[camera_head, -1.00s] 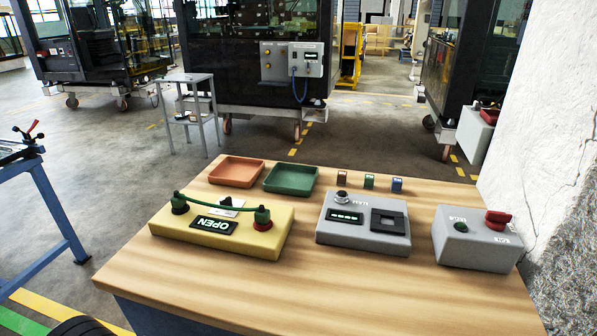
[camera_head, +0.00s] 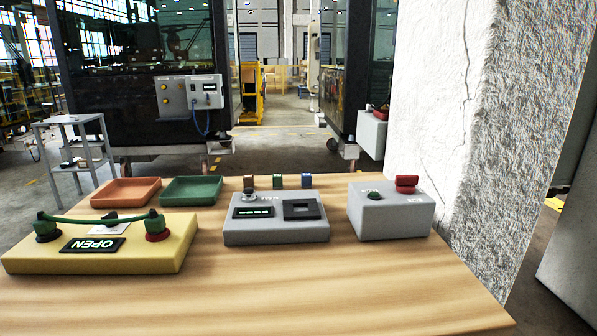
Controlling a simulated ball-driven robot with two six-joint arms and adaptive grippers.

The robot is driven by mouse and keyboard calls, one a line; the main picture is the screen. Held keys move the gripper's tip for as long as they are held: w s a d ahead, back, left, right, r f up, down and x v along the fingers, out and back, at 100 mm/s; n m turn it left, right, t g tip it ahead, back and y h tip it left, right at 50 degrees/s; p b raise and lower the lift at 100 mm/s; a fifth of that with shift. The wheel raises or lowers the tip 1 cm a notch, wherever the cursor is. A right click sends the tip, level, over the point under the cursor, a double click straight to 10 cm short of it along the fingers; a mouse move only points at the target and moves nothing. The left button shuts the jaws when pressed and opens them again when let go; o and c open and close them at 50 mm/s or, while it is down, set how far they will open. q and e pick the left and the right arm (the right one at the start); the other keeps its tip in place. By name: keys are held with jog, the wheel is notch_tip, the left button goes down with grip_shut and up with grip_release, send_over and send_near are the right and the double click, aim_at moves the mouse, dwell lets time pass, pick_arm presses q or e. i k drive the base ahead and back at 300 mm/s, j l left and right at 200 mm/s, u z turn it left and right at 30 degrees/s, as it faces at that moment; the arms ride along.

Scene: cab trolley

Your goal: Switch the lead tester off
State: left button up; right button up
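The lead tester appears to be the yellow box (camera_head: 165,262) at the left of the wooden table. Its dark display (camera_head: 92,244) reads OPEN in lit letters. A green lead (camera_head: 95,218) bridges its two terminals, one black (camera_head: 46,232) at left and one red (camera_head: 156,234) at right. A small dark switch (camera_head: 110,217) on a pale plate stands between the terminals, partly behind the lead; I cannot tell its position. Neither of my grippers is in view.
On the wooden table (camera_head: 300,290) stand a grey box (camera_head: 275,236) with a lit display and a grey box (camera_head: 392,222) with green and red buttons. Behind are an orange tray (camera_head: 125,192), a green tray (camera_head: 190,190) and several small blocks. A rough wall (camera_head: 480,130) rises at right.

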aim_at(114, 215)
jog(key=i+u, duration=0.1)
jog(key=u, duration=0.3)
jog(key=j+u, duration=0.1)
jog(key=u, duration=0.3)
jog(key=i+u, duration=0.15)
jog(key=u, duration=0.25)
